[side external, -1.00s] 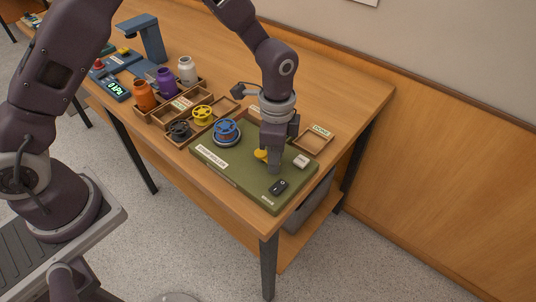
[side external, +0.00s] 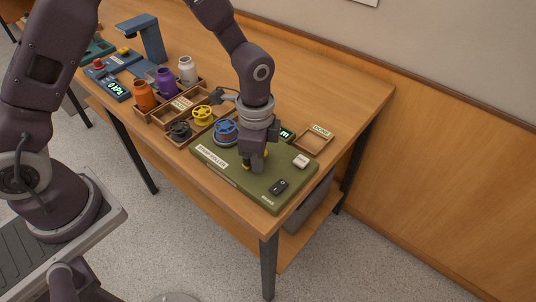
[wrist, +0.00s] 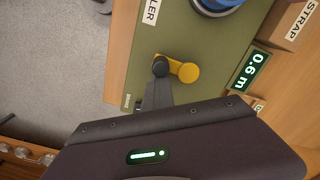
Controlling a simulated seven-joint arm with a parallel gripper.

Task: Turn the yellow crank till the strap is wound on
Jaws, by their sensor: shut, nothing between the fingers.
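The yellow crank (wrist: 188,72) sits on the green strap roller board (side external: 215,173); it also shows in the side view as a small yellow patch (side external: 246,167), mostly hidden by my gripper. A dark round knob (wrist: 160,66) shows at one end of the crank. My gripper (side external: 257,168) is shut and empty, pointing down at the crank. In the wrist view its dark fingers (wrist: 157,95) reach up to the knob; I cannot tell whether they touch it. The blue spool (side external: 225,129) is left of the gripper. A display (wrist: 250,68) reads 0.6 m.
A black switch (side external: 278,187) and a white block (side external: 301,161) sit on the board's right part. An empty wooden tray (side external: 316,141) is behind it. The table's back right is clear.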

